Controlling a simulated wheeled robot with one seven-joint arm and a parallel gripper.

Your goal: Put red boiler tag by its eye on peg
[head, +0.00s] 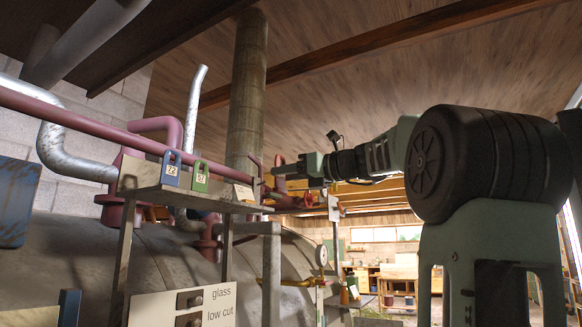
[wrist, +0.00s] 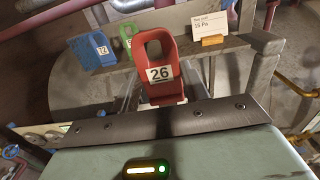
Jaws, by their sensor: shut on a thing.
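The red boiler tag (wrist: 161,95) is in the middle of the wrist view. It carries a white label reading 26, and its open eye is at the top. My gripper (wrist: 163,103) is shut on its lower part, and the tag stands up from the jaws. In the head view my gripper (head: 283,171) reaches left, close to the right end of a grey metal shelf (head: 187,194). I cannot pick out the peg for certain in either view.
A blue tag (head: 172,169) and a green tag (head: 201,176) stand on the shelf. A small card (wrist: 210,22) in a holder is at its right end. Red pipes (head: 95,122) run behind it over a large grey boiler (head: 90,255). A sign (head: 180,305) is below.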

